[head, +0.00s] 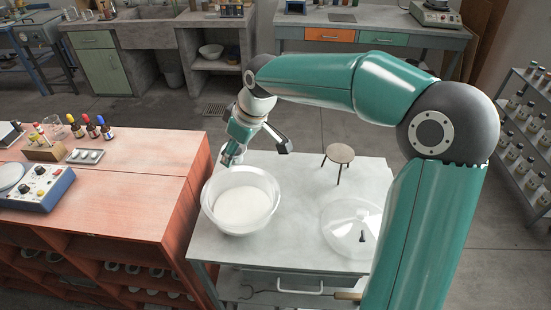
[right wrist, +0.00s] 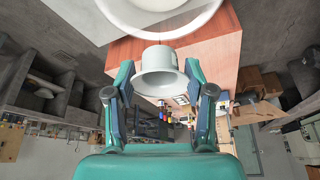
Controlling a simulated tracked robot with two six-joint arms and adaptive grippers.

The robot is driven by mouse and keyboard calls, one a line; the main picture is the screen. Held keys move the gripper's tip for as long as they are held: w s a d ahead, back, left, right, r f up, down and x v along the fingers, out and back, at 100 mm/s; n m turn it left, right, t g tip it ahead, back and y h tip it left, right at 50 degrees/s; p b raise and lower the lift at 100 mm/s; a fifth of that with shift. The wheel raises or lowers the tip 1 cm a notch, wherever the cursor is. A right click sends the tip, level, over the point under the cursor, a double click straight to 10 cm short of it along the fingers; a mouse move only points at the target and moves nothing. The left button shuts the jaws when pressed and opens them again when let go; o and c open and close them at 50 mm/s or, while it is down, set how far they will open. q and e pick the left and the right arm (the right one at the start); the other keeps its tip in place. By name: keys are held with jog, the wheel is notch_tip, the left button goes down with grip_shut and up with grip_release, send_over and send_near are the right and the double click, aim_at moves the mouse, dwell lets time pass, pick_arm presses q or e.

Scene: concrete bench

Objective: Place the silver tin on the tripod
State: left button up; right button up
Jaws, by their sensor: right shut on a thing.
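My right gripper (right wrist: 159,84) is shut on a pale grey, open-mouthed cup with a flared rim, which looks like the silver tin (right wrist: 158,66). In the head view my right gripper (head: 231,157) is at the back left rim of a clear glass bowl (head: 212,213), and the tin cannot be made out there. The tripod (head: 339,155) has a round brown top on thin dark legs and stands at the back of the pale bench, right of the gripper. Its top looks bare. My left gripper is not in view.
A clear glass lid (head: 342,222) with a dark knob lies on the bench (head: 275,255) at the right. The glass bowl has a white floor. A red-brown bench (head: 140,185) adjoins on the left, with dropper bottles and a blue instrument (head: 38,195). My right arm spans above the tripod.

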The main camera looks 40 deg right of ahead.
jog(key=shift+r, duration=0.2)
jog(key=shift+s, duration=0.25)
jog(key=r, duration=0.1)
jog(key=w+d+r, duration=0.1)
jog(key=r, duration=0.1)
jog(key=d+r, duration=0.1)
jog(key=shift+w+r, duration=0.15)
jog(key=shift+r, duration=0.05)
jog(key=w+d+r+m, duration=0.1)
jog(key=d+r+m, duration=0.15)
jog(key=d, duration=0.35)
jog(key=m+h+b, duration=0.1)
jog(key=m+h, duration=0.2)
jog(key=m, duration=0.3)
send_over(338, 150)
jog(key=s, duration=0.2)
notch_tip(338, 150, down, 3)
jog(key=f, duration=0.4)
jog(key=f+b, duration=0.1)
jog(key=f, duration=0.9)
jog(key=shift+w+a+f+b, duration=0.15)
jog(key=shift+w+a+b, duration=0.05)
jog(key=shift+a+b, duration=0.15)
notch_tip(338, 150, down, 5)
jog(key=shift+f, duration=0.1)
jog(key=shift+f, duration=0.1)
